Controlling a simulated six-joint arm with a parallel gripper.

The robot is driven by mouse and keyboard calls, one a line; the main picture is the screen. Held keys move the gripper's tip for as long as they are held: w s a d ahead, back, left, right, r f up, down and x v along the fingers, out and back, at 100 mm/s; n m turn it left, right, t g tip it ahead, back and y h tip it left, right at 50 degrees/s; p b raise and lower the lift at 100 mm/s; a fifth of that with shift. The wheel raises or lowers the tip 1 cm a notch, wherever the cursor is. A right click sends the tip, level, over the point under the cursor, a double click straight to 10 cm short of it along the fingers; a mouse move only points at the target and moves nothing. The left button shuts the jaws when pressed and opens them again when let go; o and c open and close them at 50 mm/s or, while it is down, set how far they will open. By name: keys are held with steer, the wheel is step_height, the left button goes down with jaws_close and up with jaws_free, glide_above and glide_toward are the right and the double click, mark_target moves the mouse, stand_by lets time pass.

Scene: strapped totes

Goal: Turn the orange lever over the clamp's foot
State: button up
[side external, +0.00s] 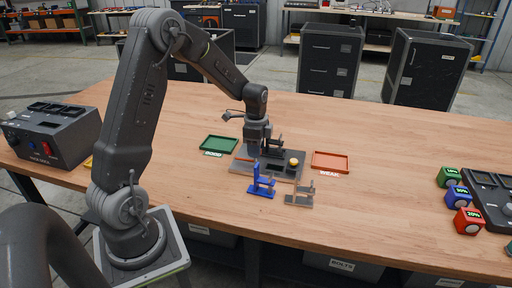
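A blue clamp-like piece (261,188) stands on the wooden table at the front edge of a grey fixture plate (243,169). A small orange-red upright part (256,168) shows at its upper left; it may be the lever. A grey clamp-like piece (299,195) stands to its right. My gripper (257,150) points down over the back left part of the plate, behind the blue piece. Its fingers are too small and dark to show whether they are open or hold anything. The clamp's foot cannot be made out.
A yellow ball (293,161) sits on the plate's right side. A green tray (218,144) marked GOOD lies left of the plate, an orange-red tray (330,161) marked WEAK lies right. Labelled cubes (458,196) stand far right, a dark control box (54,136) far left. The front table is clear.

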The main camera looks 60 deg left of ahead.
steer(key=shift+c, duration=0.5)
jaws_close()
